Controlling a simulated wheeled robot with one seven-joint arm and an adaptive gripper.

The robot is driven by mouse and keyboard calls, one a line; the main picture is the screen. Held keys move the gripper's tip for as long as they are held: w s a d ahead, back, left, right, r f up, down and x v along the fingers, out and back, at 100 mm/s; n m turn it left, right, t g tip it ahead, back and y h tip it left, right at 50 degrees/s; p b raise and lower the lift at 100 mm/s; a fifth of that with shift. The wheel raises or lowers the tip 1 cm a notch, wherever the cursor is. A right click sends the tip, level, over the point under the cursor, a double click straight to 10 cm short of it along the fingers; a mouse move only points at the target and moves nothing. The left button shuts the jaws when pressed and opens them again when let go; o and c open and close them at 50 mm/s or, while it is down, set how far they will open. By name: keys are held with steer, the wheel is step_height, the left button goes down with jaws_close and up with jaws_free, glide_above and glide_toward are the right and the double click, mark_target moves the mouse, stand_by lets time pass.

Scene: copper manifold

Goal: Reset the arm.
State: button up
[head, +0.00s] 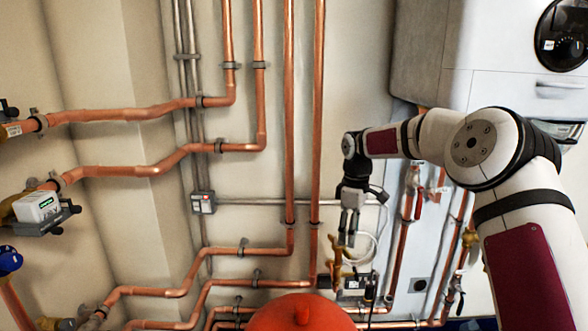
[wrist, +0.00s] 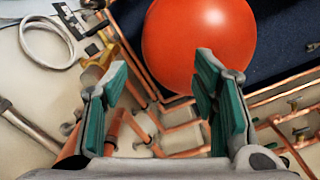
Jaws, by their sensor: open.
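My gripper (head: 349,226) hangs fingers down at the end of my arm, in front of the wall and just above a brass valve fitting (head: 337,262) in the head view. In the wrist view my gripper (wrist: 158,110) has its two green-padded fingers spread wide with nothing between them. The brass fitting (wrist: 97,65) shows there beside the left finger; I cannot tell whether they touch. My arm reaches in from the right side of the head view.
Copper pipes (head: 289,120) run along the wall. A red-orange rounded vessel (head: 294,315) stands below, also beyond the fingers in the wrist view (wrist: 200,40). A white boiler unit (head: 500,45) hangs upper right. A white cable (head: 368,246) loops near my gripper. Bare wall (head: 355,95) lies above the forearm.

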steer(key=s+d+r+m+h, duration=0.1)
steer(key=s+r+m, duration=0.1)
steer(key=s+r, duration=0.55)
steer(key=s+d+r+m+h, duration=0.15)
steer(key=s+r, duration=0.25)
steer(key=s, duration=0.6)
steer(key=s+r+m, duration=0.2)
steer(key=s+r, duration=0.3)
steer(key=s, duration=0.4)
steer(key=s+d+f+m+y, duration=0.1)
steer(key=s+f+m, duration=0.25)
steer(key=s, duration=0.95)
steer(key=s+d+f+m+y, duration=0.15)
steer(key=s+m, duration=0.25)
steer(key=s, duration=1)
step_height(320, 180, up, 21)
steer(key=a+t+p, duration=0.1)
steer(key=t+p, duration=0.3)
steer(key=p, duration=1.5)
steer(key=shift+w+f+n, duration=0.15)
steer(key=shift+w+n, duration=0.15)
steer(key=shift+w, duration=0.1)
